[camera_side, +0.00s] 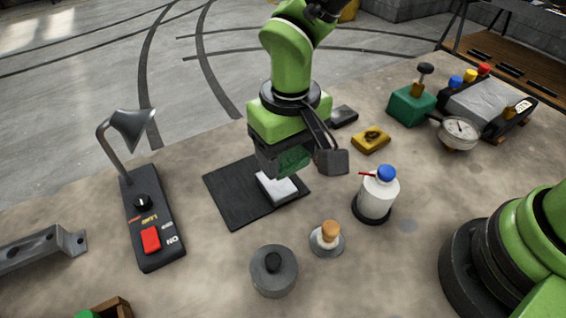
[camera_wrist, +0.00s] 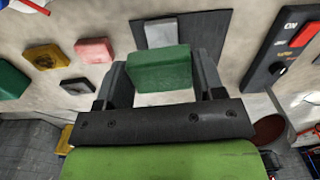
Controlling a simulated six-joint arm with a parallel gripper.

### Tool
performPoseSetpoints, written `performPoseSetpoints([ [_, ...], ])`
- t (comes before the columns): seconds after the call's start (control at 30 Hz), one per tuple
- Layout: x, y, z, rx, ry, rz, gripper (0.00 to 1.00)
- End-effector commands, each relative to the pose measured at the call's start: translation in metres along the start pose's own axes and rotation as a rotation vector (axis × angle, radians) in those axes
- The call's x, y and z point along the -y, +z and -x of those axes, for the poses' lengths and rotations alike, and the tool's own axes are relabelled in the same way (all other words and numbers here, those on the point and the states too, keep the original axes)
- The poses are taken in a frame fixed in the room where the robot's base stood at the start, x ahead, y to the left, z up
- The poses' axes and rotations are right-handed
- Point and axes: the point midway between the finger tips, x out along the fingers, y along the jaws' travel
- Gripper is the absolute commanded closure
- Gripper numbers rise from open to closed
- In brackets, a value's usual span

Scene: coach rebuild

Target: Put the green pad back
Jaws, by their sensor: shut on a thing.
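The green pad (camera_wrist: 160,68) is a green block held between the two fingers of my gripper (camera_wrist: 160,85). In the side view, my gripper (camera_side: 290,165) is shut on the green pad (camera_side: 294,160), mostly hidden by the fingers, above a black mat (camera_side: 232,195). A pale grey-white block (camera_side: 276,188) lies on the mat just under the held pad; it also shows behind the pad in the wrist view (camera_wrist: 160,34). I cannot tell whether the pad touches the block.
A yellow block (camera_side: 371,139) and a black block (camera_side: 343,116) lie behind right; a pink block (camera_wrist: 94,50) shows beside them. A lamp with a switch base (camera_side: 150,218) stands left. A white bottle (camera_side: 377,192), wooden-topped piece (camera_side: 328,237) and grey weight (camera_side: 273,270) stand in front.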

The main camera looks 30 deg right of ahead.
Motion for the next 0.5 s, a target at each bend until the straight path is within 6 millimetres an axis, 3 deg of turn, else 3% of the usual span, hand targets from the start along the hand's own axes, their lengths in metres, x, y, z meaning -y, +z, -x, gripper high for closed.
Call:
performPoseSetpoints([
  [0.17,-0.006,-0.011,-0.001,-0.001,0.001,-0.006,0.6],
  [0.27,-0.022,-0.035,-0.001,-0.002,0.0,-0.017,0.6],
  [0.5,-0.087,-0.097,-0.001,0.0,0.001,-0.044,0.6],
])
